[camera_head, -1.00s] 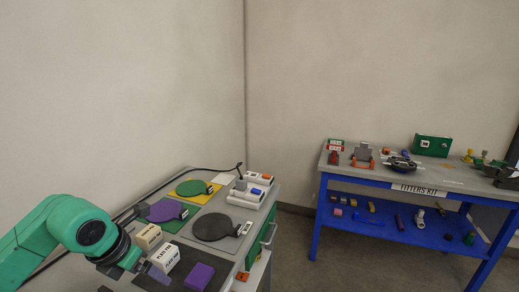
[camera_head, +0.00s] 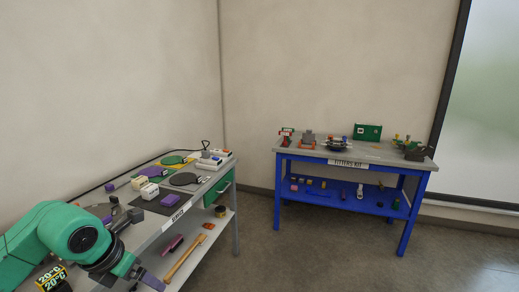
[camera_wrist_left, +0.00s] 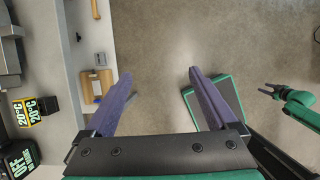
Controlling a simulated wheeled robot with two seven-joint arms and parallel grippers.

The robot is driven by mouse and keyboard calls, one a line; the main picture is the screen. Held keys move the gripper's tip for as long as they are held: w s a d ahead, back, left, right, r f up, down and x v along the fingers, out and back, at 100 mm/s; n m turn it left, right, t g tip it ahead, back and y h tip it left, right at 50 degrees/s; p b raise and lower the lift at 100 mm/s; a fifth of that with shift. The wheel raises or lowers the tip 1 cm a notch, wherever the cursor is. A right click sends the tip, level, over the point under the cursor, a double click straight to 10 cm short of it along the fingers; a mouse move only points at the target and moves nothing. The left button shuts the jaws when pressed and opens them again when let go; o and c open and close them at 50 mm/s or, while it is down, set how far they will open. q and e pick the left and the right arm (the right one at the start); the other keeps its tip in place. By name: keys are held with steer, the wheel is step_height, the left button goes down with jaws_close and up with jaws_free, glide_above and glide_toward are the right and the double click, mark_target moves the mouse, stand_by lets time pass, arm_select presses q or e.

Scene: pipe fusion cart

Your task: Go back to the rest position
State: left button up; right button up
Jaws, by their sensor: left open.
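My left gripper (camera_head: 148,280) is at the bottom left of the head view, beside the front of the grey cart (camera_head: 152,228). In the left wrist view its two purple fingers (camera_wrist_left: 160,75) are wide apart with nothing between them, above bare floor. My right gripper (camera_wrist_left: 268,90) shows small at the right of the left wrist view, its prongs spread and empty. It is outside the head view.
The cart bears discs, cream blocks (camera_head: 149,191) and a purple block (camera_head: 170,200); a mallet (camera_head: 184,258) lies on its lower shelf. The blue bench (camera_head: 349,161) stands beyond open floor (camera_head: 300,250).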

arm_select(q)
steer(key=d+h, duration=0.3)
steer(key=d, duration=0.2)
steer(key=w+d+f+n+t+h, duration=0.3)
steer(key=w+f+n+h, duration=0.35)
steer(key=w+n, duration=0.2)
steer(key=s+a+f+n+t+y, duration=0.2)
steer(key=a+f+n+y, duration=0.3)
steer(key=f+n, duration=0.65)
steer(key=s+a+f+n+t+y, duration=0.1)
steer(key=a+f+n+t+y, duration=0.2)
steer(key=a+f+n, duration=0.85)
steer(key=s+d+f+n+g+y, duration=0.25)
steer(key=s+f+g, duration=0.25)
steer(key=s+f, duration=1.35)
steer(key=s+d+f+n+g, duration=0.1)
steer(key=s+f+g, duration=0.1)
steer(key=s, duration=0.5)
steer(key=s+d+f+n+g, duration=0.1)
steer(key=s+d+f+g, duration=0.1)
steer(key=s+f, duration=0.2)
steer(key=s+d+f+n+g, duration=0.1)
steer(key=s+d+f+g, duration=0.1)
steer(key=s, duration=0.7)
steer(key=shift+s+d+f, duration=0.25)
steer(key=shift+s+f, duration=0.15)
steer(key=shift+f, duration=0.2)
arm_select(e)
steer(key=shift+s+d, duration=0.3)
steer(key=shift+d, duration=0.1)
